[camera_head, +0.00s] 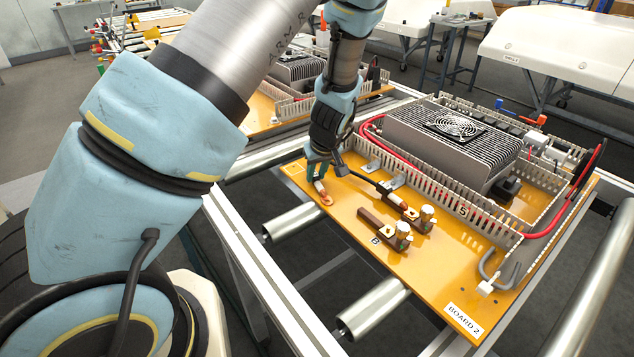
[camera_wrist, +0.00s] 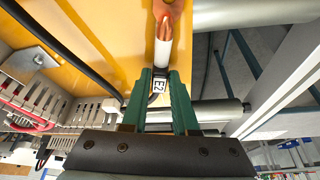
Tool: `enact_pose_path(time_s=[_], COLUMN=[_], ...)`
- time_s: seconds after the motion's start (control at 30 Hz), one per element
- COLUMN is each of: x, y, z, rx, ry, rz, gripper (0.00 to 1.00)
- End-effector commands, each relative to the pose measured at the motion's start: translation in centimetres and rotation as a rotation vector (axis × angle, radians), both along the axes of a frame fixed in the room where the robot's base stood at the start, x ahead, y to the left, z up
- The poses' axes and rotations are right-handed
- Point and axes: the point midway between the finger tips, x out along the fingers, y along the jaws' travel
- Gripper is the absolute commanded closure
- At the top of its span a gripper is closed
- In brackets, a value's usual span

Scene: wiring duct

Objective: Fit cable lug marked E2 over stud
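My gripper (camera_head: 317,172) points down at the near left edge of the orange board. In the wrist view its green fingers (camera_wrist: 160,80) are on either side of a cable with a white tag marked E2 (camera_wrist: 158,86). The cable lug has a white sleeve (camera_wrist: 163,52) and a copper end (camera_wrist: 168,14), cut off by the top of the wrist view. In the head view its copper ring (camera_head: 327,200) is at or just above the board; contact is unclear. Two brass studs (camera_head: 403,230) (camera_head: 427,213) stand on brown blocks to the right, apart from the held lug.
Another copper lug (camera_head: 397,199) lies near the blocks. A slotted wiring duct (camera_head: 465,212) and a finned heat sink with fan (camera_head: 440,135) fill the board's rear. A black cable (camera_head: 362,177) runs from my gripper's side. The front of the board (camera_head: 350,228) is mostly clear.

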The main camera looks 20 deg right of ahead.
Motion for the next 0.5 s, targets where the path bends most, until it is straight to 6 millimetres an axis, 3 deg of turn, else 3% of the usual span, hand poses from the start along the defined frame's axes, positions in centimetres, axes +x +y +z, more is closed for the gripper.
enact_pose_path(time_s=[0.23, 0.5], x=[0.0, -0.01], y=[0.0, -0.01], z=[0.01, 0.02], rx=[0.0, 0.0], ry=[0.0, 0.0], rz=[0.0, 0.0], gripper=[1.0, 1.0])
